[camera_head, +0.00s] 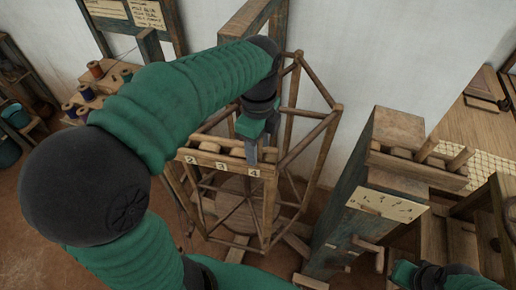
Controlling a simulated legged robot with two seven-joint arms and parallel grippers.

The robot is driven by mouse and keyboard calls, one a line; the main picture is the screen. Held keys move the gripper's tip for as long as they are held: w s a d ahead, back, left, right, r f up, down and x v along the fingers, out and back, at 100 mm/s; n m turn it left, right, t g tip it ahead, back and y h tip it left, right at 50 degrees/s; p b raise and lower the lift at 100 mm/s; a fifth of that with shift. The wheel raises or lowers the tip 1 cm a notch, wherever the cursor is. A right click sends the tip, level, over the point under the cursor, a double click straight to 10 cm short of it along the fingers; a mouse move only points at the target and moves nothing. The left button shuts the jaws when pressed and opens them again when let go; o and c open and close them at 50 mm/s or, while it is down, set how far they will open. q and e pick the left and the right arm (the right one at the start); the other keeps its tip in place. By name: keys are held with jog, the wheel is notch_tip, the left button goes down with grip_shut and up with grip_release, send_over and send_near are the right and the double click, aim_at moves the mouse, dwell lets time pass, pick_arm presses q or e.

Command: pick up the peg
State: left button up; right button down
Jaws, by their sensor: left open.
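Short wooden pegs stand in a wooden rack at the right; one peg (427,149) leans at its middle and another peg (459,159) leans at its right end. The frames do not show which peg the task means. My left gripper (252,152) points down at the right end of a numbered wooden tray (205,160), by the label 4, far to the left of those pegs. It is open, and no peg shows between its fingers. The arm and gripper hide part of the tray. My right gripper (404,272) shows only partly at the bottom right; its fingers are unclear.
A wooden reel frame (325,118) stands behind and below my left gripper. A post (345,215) with a numbered card (380,202) stands right of it. Thread spools (95,70) sit on a shelf at the upper left. A wooden table (475,125) is at the far right.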

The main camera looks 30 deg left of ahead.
pick_arm(q)
grip_shut()
dwell(0.3)
